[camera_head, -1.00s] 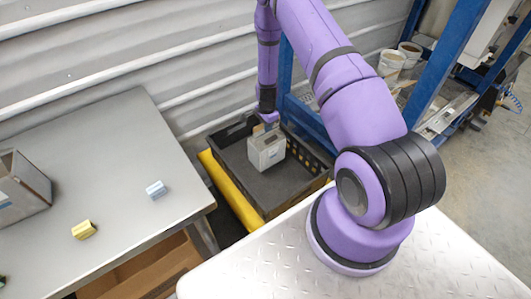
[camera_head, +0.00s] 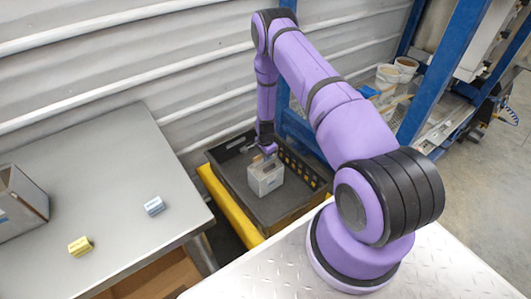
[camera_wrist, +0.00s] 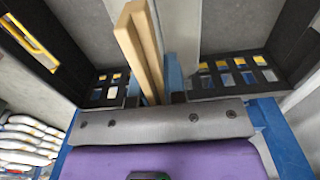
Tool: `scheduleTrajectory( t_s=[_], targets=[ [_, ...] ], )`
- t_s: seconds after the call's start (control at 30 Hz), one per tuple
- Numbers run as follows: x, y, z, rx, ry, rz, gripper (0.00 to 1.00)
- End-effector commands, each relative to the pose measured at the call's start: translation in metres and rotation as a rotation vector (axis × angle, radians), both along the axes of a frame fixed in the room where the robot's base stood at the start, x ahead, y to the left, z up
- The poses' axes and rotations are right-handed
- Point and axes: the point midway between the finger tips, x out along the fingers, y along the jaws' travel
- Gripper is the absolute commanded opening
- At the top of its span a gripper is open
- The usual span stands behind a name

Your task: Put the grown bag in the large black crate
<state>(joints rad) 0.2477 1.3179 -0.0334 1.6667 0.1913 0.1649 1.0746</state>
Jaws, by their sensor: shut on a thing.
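The grown bag is a pale grey, block-shaped bag (camera_head: 265,180), upright inside the large black crate (camera_head: 309,206). My gripper (camera_head: 266,157) is above it, shut on its top. The bag is low between the crate walls; I cannot tell whether it touches the floor. In the wrist view, two tan strips (camera_wrist: 141,50) stand at the jaws, and the crate's slotted wall (camera_wrist: 238,76) shows behind. The bag's outline is unclear there.
A yellow bar (camera_head: 228,205) runs along the crate's left side. A grey table (camera_head: 110,180) at left holds a small blue-white block (camera_head: 154,206), a yellow block (camera_head: 80,246) and an open grey box (camera_head: 22,205). A blue frame (camera_head: 437,80) stands right of the crate.

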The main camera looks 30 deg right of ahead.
Motion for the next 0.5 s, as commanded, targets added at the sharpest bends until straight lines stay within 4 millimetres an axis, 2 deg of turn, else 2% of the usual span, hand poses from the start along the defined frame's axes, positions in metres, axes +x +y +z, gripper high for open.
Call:
scheduleTrajectory(
  t_s=[0.33,0.37,0.4,0.47,0.5],
  targets=[
    [0.0013,-0.0002,-0.0009,-0.001,-0.003,0.000,0.00],
    [0.0002,0.0001,-0.0019,0.000,-0.001,0.000,0.17],
    [0.0002,0.0000,-0.0017,0.000,-0.001,0.000,0.26],
    [0.0002,0.0001,-0.0017,0.000,0.000,0.000,0.38],
    [0.0003,0.0001,-0.0016,0.000,-0.001,0.000,0.38]
  ],
)
